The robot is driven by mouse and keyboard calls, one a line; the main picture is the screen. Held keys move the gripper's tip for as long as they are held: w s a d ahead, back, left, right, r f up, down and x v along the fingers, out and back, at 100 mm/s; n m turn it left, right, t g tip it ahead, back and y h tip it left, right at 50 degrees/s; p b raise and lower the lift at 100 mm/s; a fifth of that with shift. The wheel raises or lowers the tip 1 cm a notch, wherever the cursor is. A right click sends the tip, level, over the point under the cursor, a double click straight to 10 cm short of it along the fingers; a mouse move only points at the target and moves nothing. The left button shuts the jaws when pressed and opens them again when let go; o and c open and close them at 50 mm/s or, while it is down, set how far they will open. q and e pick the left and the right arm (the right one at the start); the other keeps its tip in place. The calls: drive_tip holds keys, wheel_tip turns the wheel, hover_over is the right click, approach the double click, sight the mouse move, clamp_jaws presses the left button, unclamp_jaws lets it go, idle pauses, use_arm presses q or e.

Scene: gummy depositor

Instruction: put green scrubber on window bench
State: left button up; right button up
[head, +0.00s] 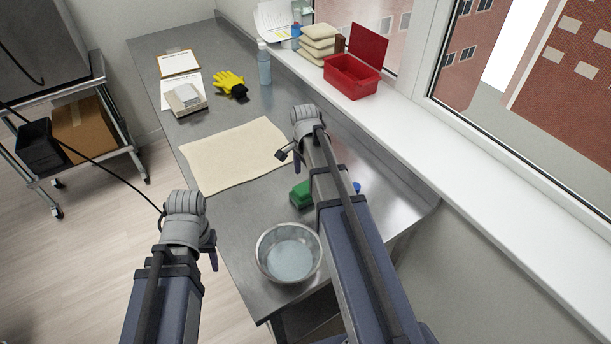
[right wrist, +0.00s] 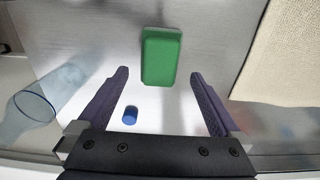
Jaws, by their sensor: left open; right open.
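The green scrubber (head: 299,195) lies on the steel table, partly hidden by my right arm in the head view. In the right wrist view the green scrubber (right wrist: 161,57) shows whole, ahead of and roughly centred between the fingers. My right gripper (right wrist: 160,76) is open and empty, and the jaws are apart from the scrubber. In the head view, my right gripper (head: 296,165) is mostly hidden by its wrist. My left gripper (head: 213,252) is open, left of the table's edge, over the floor. The white window bench (head: 450,155) runs along the window at right.
A metal bowl (head: 289,253) stands near the table's front end. A beige cloth (head: 235,155) lies mid-table. A red box (head: 353,78) with its lid up and stacked beige pads (head: 318,42) sit on the bench. A clear bottle (right wrist: 42,103) and blue cap (right wrist: 130,116) are near my right gripper.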

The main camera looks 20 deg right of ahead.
sight(305, 187)
wheel_tip(305, 187, up, 5)
drive_tip(key=p, duration=0.4)
drive_tip(key=s+a+n, duration=0.8)
drive_tip(key=a+n, duration=0.2)
drive_tip(key=a, duration=0.1)
drive_tip(key=s+a+n+h, duration=0.1)
drive_tip(key=s+a+n, duration=0.7)
drive_tip(key=a+n, duration=0.2)
drive_tip(key=shift+s+a, duration=0.2)
drive_tip(key=shift+a, duration=0.6)
